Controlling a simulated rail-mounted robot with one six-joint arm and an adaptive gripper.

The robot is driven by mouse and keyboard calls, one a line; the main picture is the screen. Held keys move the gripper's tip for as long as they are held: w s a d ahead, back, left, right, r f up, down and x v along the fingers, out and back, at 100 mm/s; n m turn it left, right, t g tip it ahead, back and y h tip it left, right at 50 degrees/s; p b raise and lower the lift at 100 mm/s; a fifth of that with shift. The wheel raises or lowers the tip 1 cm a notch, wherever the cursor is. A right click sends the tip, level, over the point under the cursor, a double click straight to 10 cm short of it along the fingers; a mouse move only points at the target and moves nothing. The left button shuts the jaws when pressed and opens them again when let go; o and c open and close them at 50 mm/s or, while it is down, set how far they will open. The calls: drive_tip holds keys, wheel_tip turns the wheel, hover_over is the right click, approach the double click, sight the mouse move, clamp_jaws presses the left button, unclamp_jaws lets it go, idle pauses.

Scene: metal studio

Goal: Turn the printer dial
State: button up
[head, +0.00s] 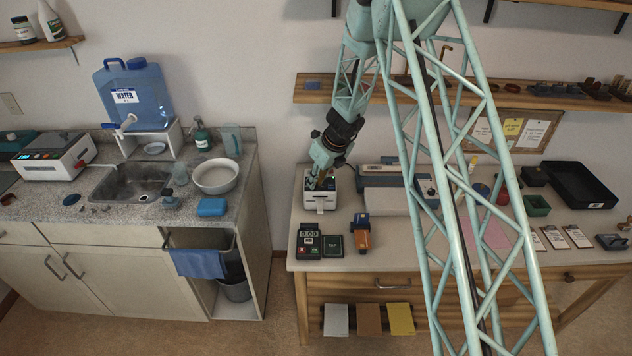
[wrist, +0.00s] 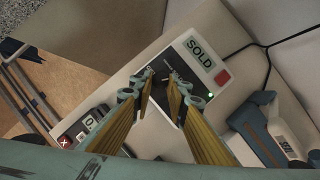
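A small white printer (head: 320,200) stands at the left end of the wooden desk, with a dark top. In the wrist view the white printer body (wrist: 221,48) carries a SOLD label, a red square and a lit green light. My gripper (head: 318,184) points down at the printer's top. In the wrist view my gripper (wrist: 159,72) has its two fingertips apart over the dark panel, with a narrow gap. I cannot make out the dial; the fingers cover part of the panel. I cannot tell whether the fingertips touch anything.
A card terminal (head: 309,240) and an orange-blue tool (head: 361,232) lie in front of the printer. A grey-blue machine (head: 385,190) stands close on its right. A wall shelf (head: 312,89) is above. A black cable (wrist: 262,50) runs behind the printer.

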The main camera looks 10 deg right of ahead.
drive_tip(key=shift+c, duration=0.9)
drive_tip(key=shift+d+n, duration=0.1)
drive_tip(key=shift+n, duration=0.3)
drive_tip(key=n, duration=0.1)
drive_tip(key=n+g+y+p, duration=0.1)
drive_tip(key=n, duration=0.2)
drive_tip(key=shift+w+d+n+y+p, duration=0.15)
drive_tip(key=shift+w+n+y+p, duration=0.15)
drive_tip(key=shift+n+p, duration=0.1)
drive_tip(key=n+g, duration=0.1)
drive_tip(key=n, duration=0.1)
drive_tip(key=n+g, duration=0.1)
drive_tip(key=n, duration=0.1)
drive_tip(key=shift+w+d+n+y, duration=0.1)
drive_tip(key=shift+n+y, duration=0.3)
drive_tip(key=o, duration=0.8)
drive_tip(key=shift+o, duration=0.2)
